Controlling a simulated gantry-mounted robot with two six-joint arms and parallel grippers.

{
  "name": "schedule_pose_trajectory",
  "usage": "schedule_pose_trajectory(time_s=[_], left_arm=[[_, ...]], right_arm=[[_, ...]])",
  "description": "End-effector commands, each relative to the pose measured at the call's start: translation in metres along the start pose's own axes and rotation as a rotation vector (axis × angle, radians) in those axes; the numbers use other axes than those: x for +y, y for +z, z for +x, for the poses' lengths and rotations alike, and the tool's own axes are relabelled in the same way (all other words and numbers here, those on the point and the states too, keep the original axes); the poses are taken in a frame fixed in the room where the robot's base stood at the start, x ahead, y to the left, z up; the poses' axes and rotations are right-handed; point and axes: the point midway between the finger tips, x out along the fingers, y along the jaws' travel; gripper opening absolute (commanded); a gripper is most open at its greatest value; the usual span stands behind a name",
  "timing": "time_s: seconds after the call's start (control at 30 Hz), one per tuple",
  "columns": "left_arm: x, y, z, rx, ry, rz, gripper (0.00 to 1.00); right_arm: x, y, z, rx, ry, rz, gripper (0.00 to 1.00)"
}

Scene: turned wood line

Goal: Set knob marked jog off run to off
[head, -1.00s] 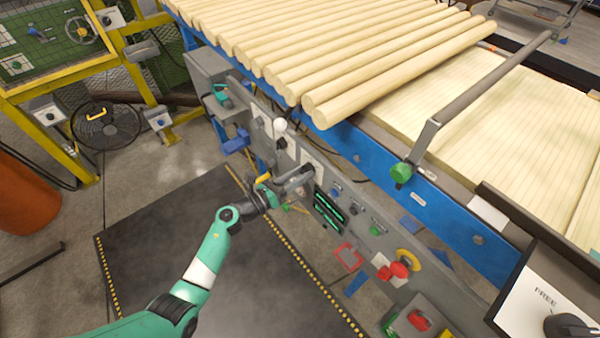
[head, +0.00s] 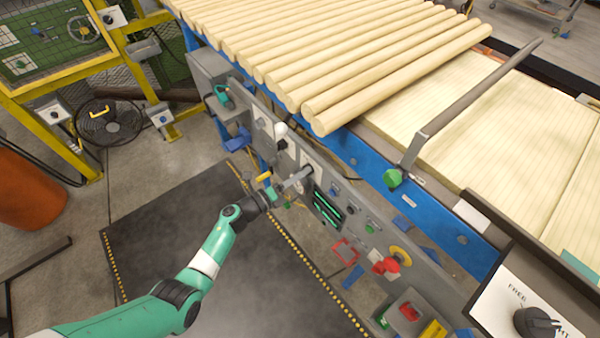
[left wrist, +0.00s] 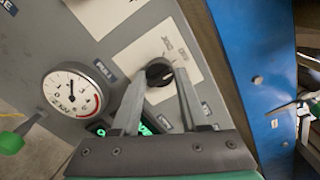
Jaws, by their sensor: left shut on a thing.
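The black knob (left wrist: 158,70) sits on a white plate (left wrist: 186,62) on the grey control panel in the left wrist view. Small lettering runs beside it, too blurred to read surely. A small pale mark shows on the knob's right side. My left gripper (left wrist: 155,84) has one finger on each side of the knob and is shut on it. In the head view my left gripper (head: 304,173) reaches the panel from the left, and the knob is hidden there. My right gripper is in neither view.
A round gauge (left wrist: 74,90) and a green display stand beside the knob. In the head view, a red mushroom button (head: 391,264) is further right along the panel (head: 345,215). Wooden rods lie above on the blue-framed line. A dark mat (head: 200,250) covers the floor.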

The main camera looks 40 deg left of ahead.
Motion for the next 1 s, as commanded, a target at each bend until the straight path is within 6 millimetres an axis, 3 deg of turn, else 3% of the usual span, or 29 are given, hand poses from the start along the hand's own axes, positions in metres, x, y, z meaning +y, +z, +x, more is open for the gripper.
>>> schedule_pose_trajectory(time_s=[0.53, 0.57, 0.7, 1.0], left_arm=[[-0.0001, -0.0002, 0.0001, 0.001, -0.001, -0.030, 0.00], [-0.0001, -0.0002, 0.0001, 0.001, -0.001, -0.030, 0.49], [-0.0001, -0.0002, 0.0001, 0.001, -0.001, -0.030, 0.74], [-0.0004, 0.0002, -0.0013, 0.000, 0.000, -0.030, 0.74]], right_arm=[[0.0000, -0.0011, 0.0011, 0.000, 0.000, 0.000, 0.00], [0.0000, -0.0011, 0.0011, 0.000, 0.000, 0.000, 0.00], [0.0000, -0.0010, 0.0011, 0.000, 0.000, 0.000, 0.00], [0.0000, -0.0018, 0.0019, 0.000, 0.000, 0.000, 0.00]])
